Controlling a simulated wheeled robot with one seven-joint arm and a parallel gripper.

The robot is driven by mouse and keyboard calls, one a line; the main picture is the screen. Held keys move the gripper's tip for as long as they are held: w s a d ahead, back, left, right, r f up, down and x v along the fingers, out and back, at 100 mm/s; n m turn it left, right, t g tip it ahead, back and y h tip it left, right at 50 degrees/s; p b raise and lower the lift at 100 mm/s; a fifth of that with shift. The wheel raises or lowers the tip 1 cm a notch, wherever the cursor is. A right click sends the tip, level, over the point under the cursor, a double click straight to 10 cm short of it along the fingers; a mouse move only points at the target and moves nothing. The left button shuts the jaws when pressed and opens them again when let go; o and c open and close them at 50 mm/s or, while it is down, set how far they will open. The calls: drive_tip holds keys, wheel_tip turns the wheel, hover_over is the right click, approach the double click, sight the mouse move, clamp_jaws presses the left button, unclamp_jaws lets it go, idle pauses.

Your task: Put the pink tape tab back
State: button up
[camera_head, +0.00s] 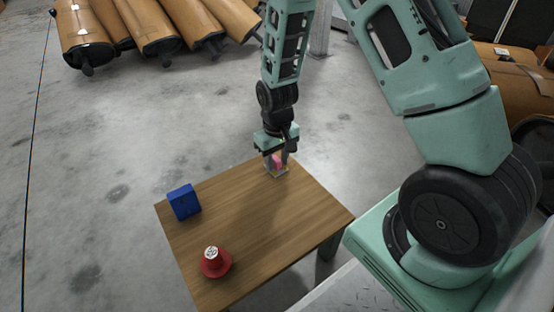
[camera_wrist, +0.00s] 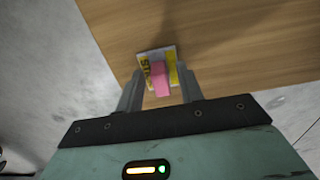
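The pink tape tab (camera_wrist: 160,80) is a small pink block at the table's far corner. It shows between the fingers of my gripper (camera_wrist: 161,74) in the wrist view, with a gap on each side. Behind it is a small pale square (camera_wrist: 173,54) with yellow strips and dark lettering; I cannot tell whether the tab touches it. In the head view my gripper (camera_head: 278,164) points down over this corner, open around the pink tab (camera_head: 277,160), which is partly hidden by the fingers.
The wooden table (camera_head: 255,225) has a blue box (camera_head: 184,202) at its left edge and a red object with a pale top (camera_head: 214,262) near the front. The middle of the table is clear.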

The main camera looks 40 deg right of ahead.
sight(277, 160)
wheel_tip(277, 160, up, 12)
drive_tip(key=p, duration=0.8)
drive_tip(key=s+a+r+n+y, duration=0.1)
drive_tip(key=s+a+r+n, duration=0.1)
drive_tip(key=s+a+r, duration=0.3)
drive_tip(key=s+a+r+n, duration=0.1)
drive_tip(key=a+r, duration=0.3)
drive_tip(key=a, duration=0.3)
drive_tip(key=s+a+r+n, duration=0.2)
drive_tip(key=s+a+r, duration=0.1)
drive_tip(key=s, duration=0.5)
drive_tip(key=s+a+r+n, duration=0.2)
drive_tip(key=s+a+r, duration=0.1)
drive_tip(key=s, duration=0.5)
drive_tip(key=shift+s+a+r+n, duration=0.3)
drive_tip(key=shift+a+r, duration=0.05)
drive_tip(key=shift+r, duration=0.45)
wheel_tip(277, 160, up, 48)
drive_tip(key=p, duration=4.8)
drive_tip(key=shift+f, duration=0.2)
drive_tip(key=shift+f, duration=0.1)
